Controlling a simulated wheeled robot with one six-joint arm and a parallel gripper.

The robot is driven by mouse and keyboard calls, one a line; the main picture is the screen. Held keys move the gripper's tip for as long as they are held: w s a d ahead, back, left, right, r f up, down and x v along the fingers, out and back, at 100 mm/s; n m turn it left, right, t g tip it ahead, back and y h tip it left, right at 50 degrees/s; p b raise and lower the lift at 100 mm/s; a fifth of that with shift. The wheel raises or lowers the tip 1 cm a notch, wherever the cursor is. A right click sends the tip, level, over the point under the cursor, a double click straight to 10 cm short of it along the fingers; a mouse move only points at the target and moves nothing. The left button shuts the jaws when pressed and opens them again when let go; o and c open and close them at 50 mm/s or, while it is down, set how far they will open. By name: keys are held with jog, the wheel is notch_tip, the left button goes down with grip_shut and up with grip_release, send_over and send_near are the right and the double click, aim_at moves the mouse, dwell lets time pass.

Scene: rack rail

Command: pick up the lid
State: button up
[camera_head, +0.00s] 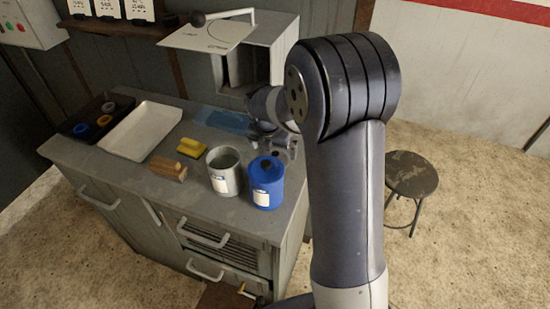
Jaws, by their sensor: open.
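A blue canister (267,192) with a white label stands near the front right edge of the grey cabinet top. Its blue lid (262,168) is on top, with a small dark knob. My gripper (273,148) is open and hangs just behind and above the lid in this view. I cannot tell whether the fingers touch the knob. My own arm comes in from the right and hides part of the area behind the gripper.
An open grey can (223,176) stands close to the left of the canister. A wooden block (168,168), a yellow item (191,147), a white tray (140,130) and a dark tray with coloured rings (88,125) lie further left. An open box (255,58) stands behind. A stool (411,174) is at right.

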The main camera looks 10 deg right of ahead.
aim_at(275, 155)
jog(key=shift+p+x, duration=0.35)
jog(key=shift+x, duration=1.95)
jog(key=shift+w+d+r, duration=0.1)
jog(key=shift+c, duration=0.2)
jog(key=c, duration=0.8)
jog(key=shift+c, duration=0.2)
